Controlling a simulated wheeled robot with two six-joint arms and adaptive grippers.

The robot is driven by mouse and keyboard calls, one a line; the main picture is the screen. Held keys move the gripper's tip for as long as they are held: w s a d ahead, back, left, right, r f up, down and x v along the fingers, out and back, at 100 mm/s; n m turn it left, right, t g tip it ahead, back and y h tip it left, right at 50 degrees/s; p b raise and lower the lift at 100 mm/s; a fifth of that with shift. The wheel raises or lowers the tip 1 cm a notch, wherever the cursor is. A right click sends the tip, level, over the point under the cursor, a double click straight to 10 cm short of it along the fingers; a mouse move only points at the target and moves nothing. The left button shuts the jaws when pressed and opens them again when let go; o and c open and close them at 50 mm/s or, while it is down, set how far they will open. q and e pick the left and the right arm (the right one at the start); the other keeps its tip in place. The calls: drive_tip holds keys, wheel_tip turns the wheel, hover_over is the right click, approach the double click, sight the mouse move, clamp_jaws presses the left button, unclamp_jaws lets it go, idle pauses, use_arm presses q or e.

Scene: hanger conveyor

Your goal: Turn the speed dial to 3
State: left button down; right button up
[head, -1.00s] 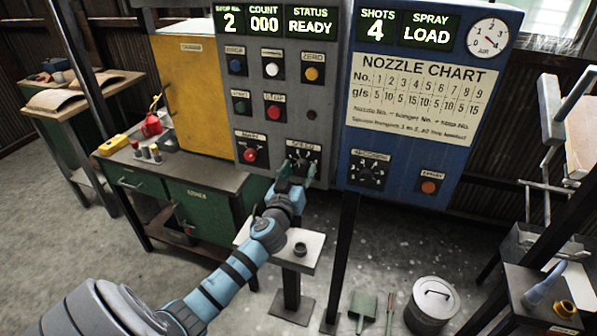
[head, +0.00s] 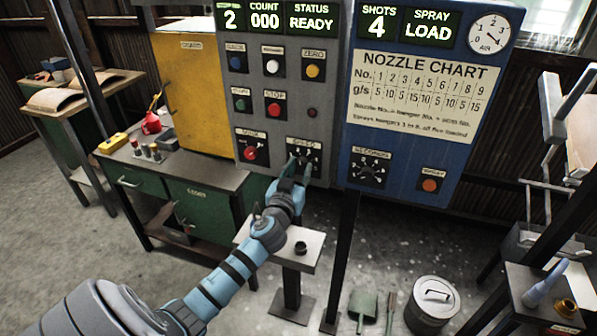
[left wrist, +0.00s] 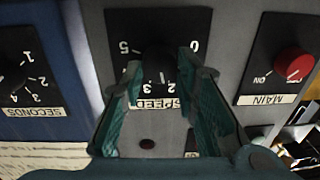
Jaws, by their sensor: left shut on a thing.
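The speed dial (left wrist: 160,72) is a dark round knob on a black plate on the grey control panel. The plate, labelled SPEED, also shows in the head view (head: 316,147). My left gripper (head: 299,165) is at this dial, with one finger on each side of the knob, shut on it. The wrist view sees the plate upside down. The digits 0, 2, 3 and 5 show around the knob, but the fingers hide part of the scale. My right gripper is not in view.
A red MAIN switch (head: 250,153) sits left of the dial, with several push buttons above it. The blue panel (head: 425,175) to the right carries a SECONDS dial (head: 368,173) and a nozzle chart (head: 421,98). A small stand (head: 308,258) is below my gripper.

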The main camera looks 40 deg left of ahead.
use_arm(q)
drive_tip(key=m+b, duration=0.1)
drive_tip(key=m, duration=0.6)
idle(0.5)
drive_tip(key=c, duration=1.2)
unclamp_jaws()
drive_tip(key=shift+f, duration=0.1)
drive_tip(key=shift+c, duration=0.2)
drive_tip(key=shift+d, duration=0.1)
drive_tip(key=v, duration=1.2)
drive_tip(key=shift+f, duration=0.15)
